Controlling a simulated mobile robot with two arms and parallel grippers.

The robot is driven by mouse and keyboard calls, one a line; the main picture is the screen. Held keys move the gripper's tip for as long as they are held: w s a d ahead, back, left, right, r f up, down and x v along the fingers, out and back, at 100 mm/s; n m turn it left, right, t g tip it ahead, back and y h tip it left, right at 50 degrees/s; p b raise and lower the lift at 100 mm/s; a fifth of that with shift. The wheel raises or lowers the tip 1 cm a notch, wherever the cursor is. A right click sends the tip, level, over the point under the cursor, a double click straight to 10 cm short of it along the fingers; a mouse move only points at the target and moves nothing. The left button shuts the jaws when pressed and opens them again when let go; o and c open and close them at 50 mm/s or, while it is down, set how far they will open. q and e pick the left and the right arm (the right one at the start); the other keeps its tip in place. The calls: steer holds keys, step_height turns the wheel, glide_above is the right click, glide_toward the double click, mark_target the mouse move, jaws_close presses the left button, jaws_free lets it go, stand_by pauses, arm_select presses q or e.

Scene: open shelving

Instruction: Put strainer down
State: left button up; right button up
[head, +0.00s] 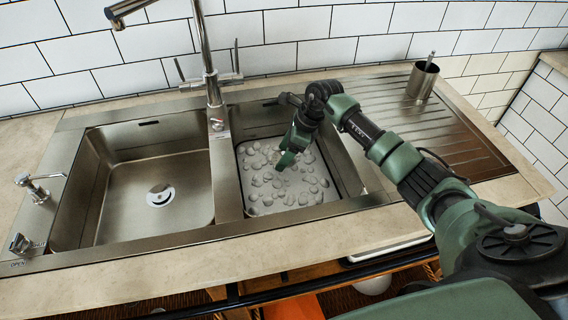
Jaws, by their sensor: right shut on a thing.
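The strainer (262,198) is a pale grey flat piece dotted with round marks, seen inside the right sink basin (338,165). My right gripper (285,160) reaches down into this basin from the right, over the strainer's upper middle. It is shut on the strainer, though the wrist and fingers hide the contact. I cannot tell whether the strainer touches the basin floor. My left gripper is not in view.
The left basin (115,190) is empty except for its drain. A tall tap (212,75) rises behind the divider. A metal cup (422,80) stands on the ribbed drainboard (455,125). A soap dispenser (38,187) stands at the left.

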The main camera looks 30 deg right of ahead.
steer(key=shift+f, duration=0.6)
step_height(320, 180, down, 4)
steer(key=shift+f, duration=0.1)
steer(key=shift+f+b, duration=0.55)
steer(key=shift+b, duration=0.1)
steer(key=shift+r, duration=0.1)
